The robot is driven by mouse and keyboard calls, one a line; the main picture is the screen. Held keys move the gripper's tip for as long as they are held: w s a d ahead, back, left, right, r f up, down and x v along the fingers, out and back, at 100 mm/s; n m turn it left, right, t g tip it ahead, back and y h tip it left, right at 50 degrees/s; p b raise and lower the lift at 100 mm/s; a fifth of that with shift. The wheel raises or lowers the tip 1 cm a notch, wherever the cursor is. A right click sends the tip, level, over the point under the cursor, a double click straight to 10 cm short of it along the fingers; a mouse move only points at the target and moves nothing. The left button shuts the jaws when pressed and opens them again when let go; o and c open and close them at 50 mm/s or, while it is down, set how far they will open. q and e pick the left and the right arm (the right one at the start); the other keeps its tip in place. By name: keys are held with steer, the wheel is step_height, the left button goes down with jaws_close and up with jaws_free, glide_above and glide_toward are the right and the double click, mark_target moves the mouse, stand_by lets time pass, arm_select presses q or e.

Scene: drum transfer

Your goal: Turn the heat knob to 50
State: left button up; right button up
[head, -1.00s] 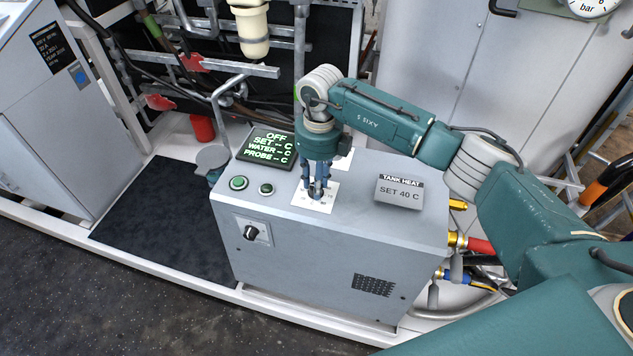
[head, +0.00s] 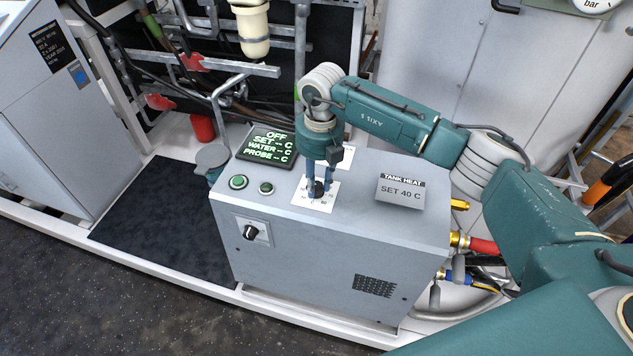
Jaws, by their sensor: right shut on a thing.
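The heat knob (head: 318,188) is a small dark knob on a white dial plate (head: 313,203) on top of the grey heater box (head: 310,240). My right gripper (head: 319,187) points down from above, with its blue fingers around the knob and shut on it. The knob's pointer and the scale marks are too small to read. A sign (head: 400,190) on the box reads "TANK HEAT SET 40 C". The display (head: 267,146) reads OFF, with dashes for set, water and probe. My left gripper is not in view.
Two green buttons (head: 239,182) sit left of the dial, and a black knob (head: 250,232) is on the box's front. Red and blue hose ends (head: 482,246) stick out at the box's right. A dark mat (head: 165,215) lies left, and a grey cabinet (head: 65,110) stands beyond it.

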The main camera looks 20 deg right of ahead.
steer(key=m, duration=0.5)
steer(key=shift+s+a+f+m, duration=0.1)
steer(key=shift+s+m, duration=0.1)
steer(key=shift+m, duration=0.1)
jaws_close()
steer(key=m, duration=0.5)
steer(key=shift+a, duration=0.15)
steer(key=o, duration=1.1)
jaws_free()
steer(key=shift+o, duration=0.2)
steer(key=shift+a, duration=0.1)
steer(key=shift+w, duration=0.1)
